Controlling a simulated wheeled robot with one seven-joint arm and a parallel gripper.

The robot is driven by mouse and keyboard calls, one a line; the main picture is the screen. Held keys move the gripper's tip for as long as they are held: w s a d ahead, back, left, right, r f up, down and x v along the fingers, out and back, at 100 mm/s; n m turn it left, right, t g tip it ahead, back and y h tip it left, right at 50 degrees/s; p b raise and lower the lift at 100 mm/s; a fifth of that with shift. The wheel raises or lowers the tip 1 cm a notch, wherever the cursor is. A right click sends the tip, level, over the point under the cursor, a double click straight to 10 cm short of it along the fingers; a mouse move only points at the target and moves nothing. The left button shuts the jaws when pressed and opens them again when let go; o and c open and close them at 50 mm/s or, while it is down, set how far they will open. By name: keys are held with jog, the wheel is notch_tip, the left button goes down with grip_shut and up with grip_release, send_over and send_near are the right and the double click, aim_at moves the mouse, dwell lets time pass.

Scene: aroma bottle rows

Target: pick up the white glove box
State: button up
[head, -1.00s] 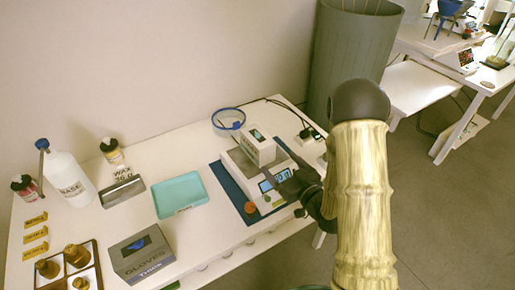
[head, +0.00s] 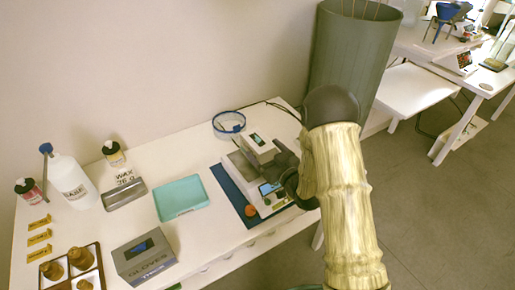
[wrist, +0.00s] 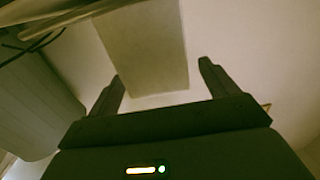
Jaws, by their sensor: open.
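The white glove box (head: 257,146), a small pale box with a dark opening on top, stands on the scale (head: 250,177) on the blue mat. My gripper (head: 283,163) is at the box's right side in the head view and partly covers the scale. In the wrist view, my gripper (wrist: 161,72) is open, with its two fingers apart. A pale face of the white glove box (wrist: 145,45) shows beyond and between the fingertips. I cannot tell whether a finger touches it.
A grey box marked GLOVES (head: 145,258) stands at the table's front. A teal tray (head: 181,197), a BASE bottle (head: 72,181) and a wooden tray with brown bottles (head: 75,265) are to the left. A blue-rimmed ring (head: 229,122) lies behind the scale. A grey-green bin (head: 350,60) stands behind.

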aim_at(260, 142)
jog(key=x, duration=0.3)
jog(key=shift+w+a+p, duration=0.1)
jog(key=shift+w+p, duration=0.2)
jog(key=shift+w, duration=0.05)
jog(key=shift+c, duration=0.4)
jog(key=c, duration=1.5)
jog(key=shift+r, duration=5.05)
